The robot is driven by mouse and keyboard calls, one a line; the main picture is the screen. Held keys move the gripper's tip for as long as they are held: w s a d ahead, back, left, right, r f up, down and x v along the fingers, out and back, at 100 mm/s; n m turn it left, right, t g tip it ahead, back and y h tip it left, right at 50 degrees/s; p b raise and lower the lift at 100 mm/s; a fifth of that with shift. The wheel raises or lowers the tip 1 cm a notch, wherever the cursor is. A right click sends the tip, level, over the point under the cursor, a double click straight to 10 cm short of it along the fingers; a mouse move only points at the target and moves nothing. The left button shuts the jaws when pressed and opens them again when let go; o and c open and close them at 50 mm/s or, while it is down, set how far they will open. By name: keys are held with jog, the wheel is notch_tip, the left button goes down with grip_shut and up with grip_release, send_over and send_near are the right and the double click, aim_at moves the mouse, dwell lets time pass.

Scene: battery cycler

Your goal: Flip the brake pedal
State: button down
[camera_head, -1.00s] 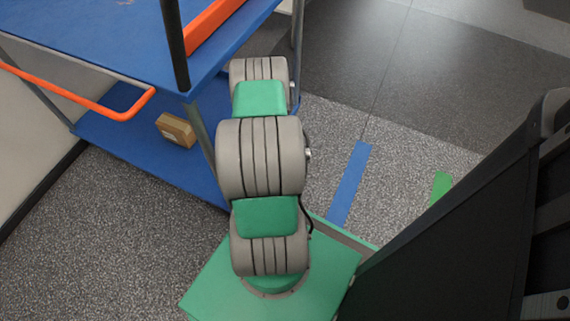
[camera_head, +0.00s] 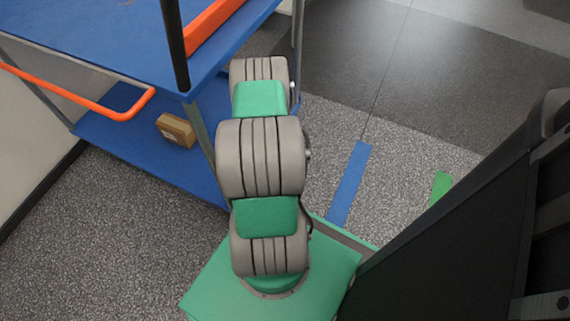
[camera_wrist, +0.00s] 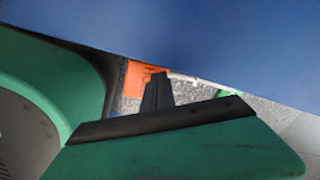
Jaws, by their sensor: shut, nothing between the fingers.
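In the wrist view an orange piece with dark marks (camera_wrist: 138,76) shows just behind and left of my gripper. It may be the brake pedal, but its shape is mostly hidden and I cannot tell whether it is up or down. My gripper (camera_wrist: 157,76) shows as narrow black fingers, shut and empty, pointing up the picture toward the orange piece and a blue surface. I cannot tell whether the fingertips touch the orange piece. In the head view, my own arm hides the gripper, and no pedal can be made out.
A blue two-level cart (camera_head: 110,62) with orange handles (camera_head: 92,104) stands at the left. A small cardboard box (camera_head: 176,130) sits on its lower shelf. A blue panel (camera_wrist: 225,45) fills the upper wrist view. Blue (camera_head: 350,184) and green (camera_head: 440,187) floor strips lie right of my arm.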

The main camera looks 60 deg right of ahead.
jog(key=shift+f+b, duration=1.7)
jog(key=shift+f, duration=0.3)
dwell(1.1)
notch_tip(320, 180, up, 7)
jog(key=p, duration=0.6)
jog(key=shift+r, duration=0.1)
